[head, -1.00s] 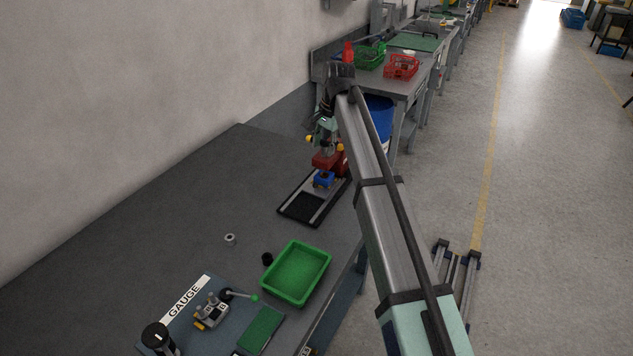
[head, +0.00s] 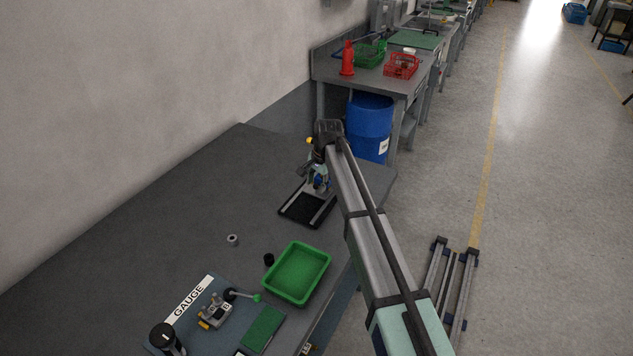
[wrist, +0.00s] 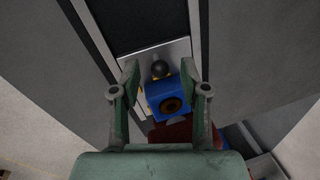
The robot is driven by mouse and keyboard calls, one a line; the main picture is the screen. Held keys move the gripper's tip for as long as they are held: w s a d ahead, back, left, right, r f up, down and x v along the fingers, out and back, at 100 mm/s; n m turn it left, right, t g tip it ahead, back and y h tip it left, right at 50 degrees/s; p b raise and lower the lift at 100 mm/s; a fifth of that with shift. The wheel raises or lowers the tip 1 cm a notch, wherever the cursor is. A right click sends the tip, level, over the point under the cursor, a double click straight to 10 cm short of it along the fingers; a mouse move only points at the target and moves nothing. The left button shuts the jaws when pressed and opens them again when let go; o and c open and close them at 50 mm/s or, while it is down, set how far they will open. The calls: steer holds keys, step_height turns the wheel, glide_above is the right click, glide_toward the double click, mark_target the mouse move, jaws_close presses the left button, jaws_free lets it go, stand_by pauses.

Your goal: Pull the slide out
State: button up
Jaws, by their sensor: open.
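The slide's track (head: 300,210) is a black strip between pale metal rails on the table. In the wrist view the track (wrist: 140,25) runs up and away. My gripper (wrist: 161,76) is open, with one green finger on each side of the knob and blue block. Contact cannot be told. In the head view my gripper (head: 318,182) is low over the track's far end, and my arm hides much there.
Dark red machine parts (wrist: 185,130) lie close under my gripper. A green tray (head: 296,272), a small black cylinder (head: 269,260) and a grey ring (head: 232,240) stand nearer. The gauge station (head: 213,310) is at the front. The table's left middle is clear.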

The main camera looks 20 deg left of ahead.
steer(key=shift+f, duration=0.15)
jaws_close()
steer(key=s, duration=0.4)
steer(key=s+a, duration=0.1)
steer(key=s, duration=0.6)
steer(key=shift+s+a, duration=0.35)
steer(key=shift+s, duration=0.05)
jaws_free()
steer(key=shift+s, duration=0.1)
